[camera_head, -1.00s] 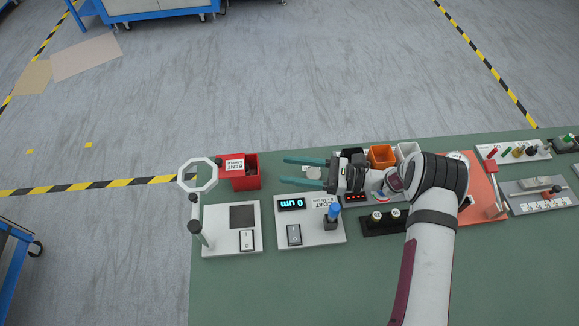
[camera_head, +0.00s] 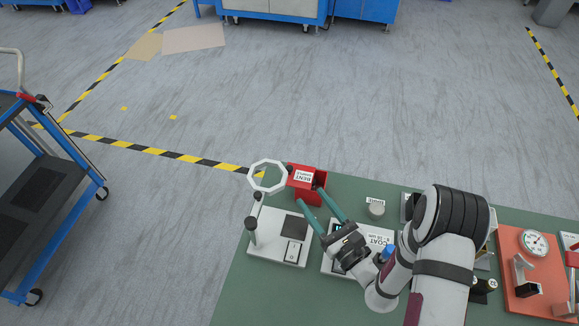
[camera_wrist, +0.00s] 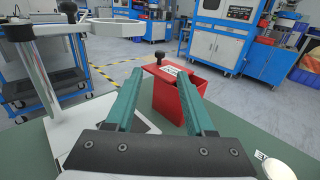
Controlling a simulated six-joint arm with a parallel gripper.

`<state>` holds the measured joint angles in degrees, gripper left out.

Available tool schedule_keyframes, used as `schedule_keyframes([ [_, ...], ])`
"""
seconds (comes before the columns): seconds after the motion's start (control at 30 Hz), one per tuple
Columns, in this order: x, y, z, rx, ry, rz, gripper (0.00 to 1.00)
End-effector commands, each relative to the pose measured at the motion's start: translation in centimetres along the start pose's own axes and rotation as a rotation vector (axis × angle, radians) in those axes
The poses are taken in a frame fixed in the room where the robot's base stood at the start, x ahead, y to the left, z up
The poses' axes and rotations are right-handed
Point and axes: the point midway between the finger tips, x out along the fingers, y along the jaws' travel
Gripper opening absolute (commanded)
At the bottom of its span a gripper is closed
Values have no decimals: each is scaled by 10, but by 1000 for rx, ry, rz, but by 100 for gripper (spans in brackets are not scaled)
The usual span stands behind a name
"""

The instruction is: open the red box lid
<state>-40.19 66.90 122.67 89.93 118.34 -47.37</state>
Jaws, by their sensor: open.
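The red box (camera_head: 311,197) stands at the back left edge of the green table. Its red lid (camera_head: 296,181) carries a white label reading BENT, and a dark area shows to the label's right. In the wrist view the box (camera_wrist: 168,103) is straight ahead, with a black knob (camera_wrist: 159,57) at the lid's far side. My gripper (camera_head: 311,197) is open and empty, its two teal fingers pointing at the box from the near side. In the wrist view the fingertips (camera_wrist: 160,78) frame the box left and right. I cannot tell whether they touch it.
A white ring on a stand (camera_head: 268,176) rises just left of the box. A white switch panel (camera_head: 270,249) and a labelled COAT panel (camera_head: 373,236) lie nearer. A small round grey piece (camera_head: 376,208) sits to the right. Floor lies beyond the table's edge.

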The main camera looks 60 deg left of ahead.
Motion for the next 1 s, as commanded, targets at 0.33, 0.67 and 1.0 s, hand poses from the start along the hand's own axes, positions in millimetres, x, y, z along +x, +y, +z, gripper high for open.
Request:
schedule_keyframes([
  [0.33,87,1,2,-1,-5,4,54],
  [0.67,115,0,1,2,-2,1,54],
  [1.0,115,0,1,2,-2,1,29],
])
